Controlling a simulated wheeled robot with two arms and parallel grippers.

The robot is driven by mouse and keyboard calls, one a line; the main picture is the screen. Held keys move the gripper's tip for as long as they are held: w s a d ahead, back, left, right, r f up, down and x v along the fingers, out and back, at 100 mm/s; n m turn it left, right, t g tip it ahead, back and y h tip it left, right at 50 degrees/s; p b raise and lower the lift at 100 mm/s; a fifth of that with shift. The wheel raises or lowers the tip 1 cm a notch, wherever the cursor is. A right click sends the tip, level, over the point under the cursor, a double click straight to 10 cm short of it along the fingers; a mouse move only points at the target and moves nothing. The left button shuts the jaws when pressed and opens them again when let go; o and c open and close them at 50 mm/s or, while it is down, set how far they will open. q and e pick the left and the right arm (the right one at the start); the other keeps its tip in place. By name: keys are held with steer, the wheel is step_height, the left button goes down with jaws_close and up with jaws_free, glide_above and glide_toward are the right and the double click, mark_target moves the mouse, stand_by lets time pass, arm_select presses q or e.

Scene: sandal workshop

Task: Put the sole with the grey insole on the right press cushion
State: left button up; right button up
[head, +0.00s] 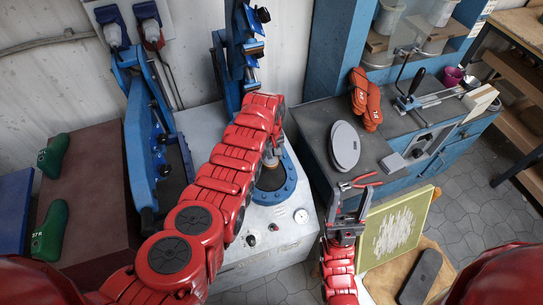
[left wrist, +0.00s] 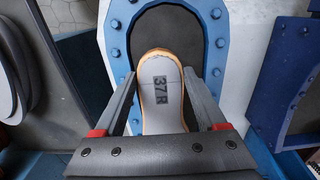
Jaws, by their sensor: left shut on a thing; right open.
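The sole with the grey insole (left wrist: 160,108), marked 37R and with a tan edge, is between the fingers of my left gripper (left wrist: 159,78). In the head view my left gripper (head: 271,156) is over the press (head: 255,265), mostly hidden by its own arm. The dark right press cushion (head: 272,180), inside a blue bolted ring, lies under the sole; it also shows in the left wrist view (left wrist: 180,27). I cannot tell whether the sole touches it. Another blue ring (left wrist: 292,85) stands at the right edge of the wrist view. My right gripper (head: 346,230) is open and empty.
A blue workbench (head: 315,125) at the right holds a grey oval plate (head: 345,146), orange footwear-like things (head: 365,98) and red pliers (head: 358,181). A green board (head: 395,232) and a dark sole (head: 421,276) lie near my right gripper. Green lasts (head: 50,230) stand at the left.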

mark_target(267, 172)
arm_select(q)
steer(key=shift+w+a+f, duration=0.1)
steer(key=shift+a+f, duration=0.25)
steer(key=shift+a, duration=0.05)
steer(key=shift+a+f+b, duration=0.2)
steer(key=shift+b, duration=0.35)
steer(key=shift+f+b, duration=0.7)
steer(key=shift+f, duration=0.05)
steer(key=shift+f+b, duration=1.3)
steer(key=shift+f, duration=0.1)
steer(key=shift+s+d+p, duration=0.1)
steer(key=shift+s+p, duration=0.15)
steer(key=shift+p, duration=0.15)
steer(key=shift+f+b, duration=0.3)
steer(key=shift+b, duration=0.05)
steer(key=o, duration=1.2)
